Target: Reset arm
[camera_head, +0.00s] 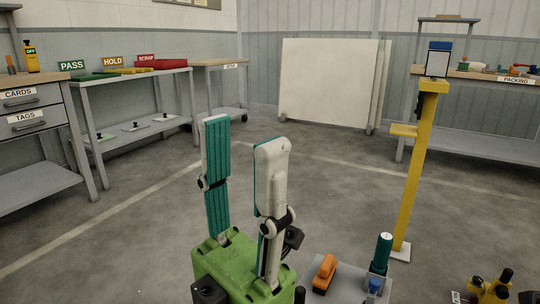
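My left gripper (244,132) shows large in the lower middle of the head view. It has a green body and two pale fingers with teal inner pads, pointing up in the picture. The fingers stand well apart with only floor and background between them, so it is open and empty. No object touches its fingertips. My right gripper is not in view.
A grey plate (345,287) with an orange item (324,272) and a dark green cylinder (381,254) is right of the gripper. A yellow post (414,170) stands beyond. Benches line left and right; white panels (330,80) lean behind. Mid-floor is clear.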

